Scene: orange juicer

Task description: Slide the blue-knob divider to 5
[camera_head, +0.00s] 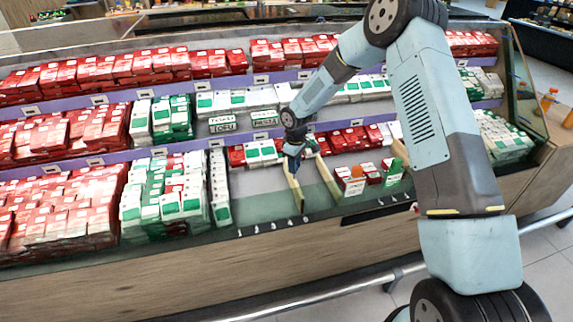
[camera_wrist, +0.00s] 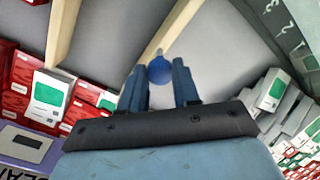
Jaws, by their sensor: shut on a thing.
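The divider (camera_head: 295,190) is a pale wooden strip standing across the lower shelf, its front end near the row of small white scale marks (camera_head: 272,226). In the wrist view, the divider (camera_wrist: 181,24) runs up and right from its round blue knob (camera_wrist: 159,70). My gripper (camera_head: 293,152) is over the divider's back end. In the wrist view, my gripper's dark blue fingers (camera_wrist: 159,82) are shut on the blue knob, one on each side. The digits 1, 2 and 3 (camera_wrist: 286,27) show on the scale at upper right. The knob is hard to make out in the head view.
A second wooden divider (camera_head: 327,180) stands close to the right; it also shows in the wrist view (camera_wrist: 63,30).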

